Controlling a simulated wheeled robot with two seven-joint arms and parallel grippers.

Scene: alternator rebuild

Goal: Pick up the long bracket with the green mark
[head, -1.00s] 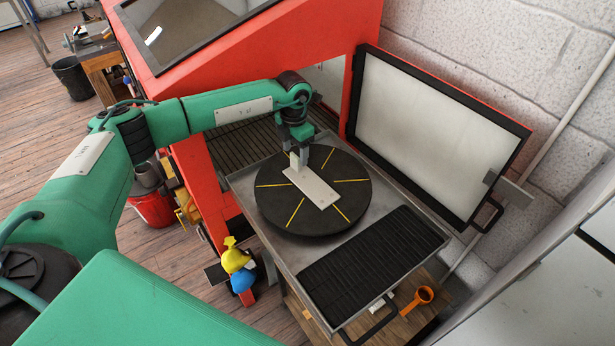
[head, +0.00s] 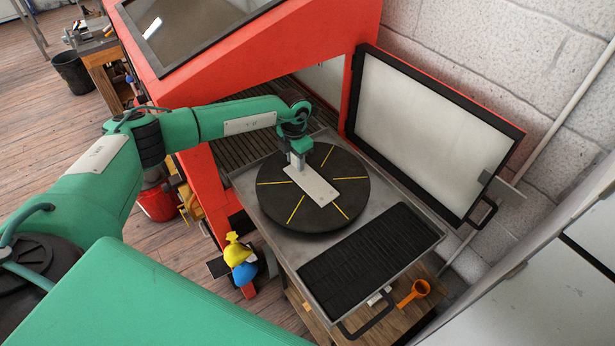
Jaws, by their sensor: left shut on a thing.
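A long pale bracket (head: 315,186) with an upright end lies on the black round turntable (head: 275,214) with yellow lines. No green mark can be made out on it from here. My left gripper (head: 297,164) points down at the bracket's upper left end, its fingers shut on the upright part. The bracket still appears to rest flat on the turntable; I cannot tell if there is a gap below it. The fingers hide part of that end. My right gripper is not in view.
The turntable sits on a metal tray with a black ribbed mat (head: 368,258). The red cabinet (head: 225,65) stands behind, its door (head: 430,130) open at the right. Yellow and blue items (head: 240,262) hang at the front left.

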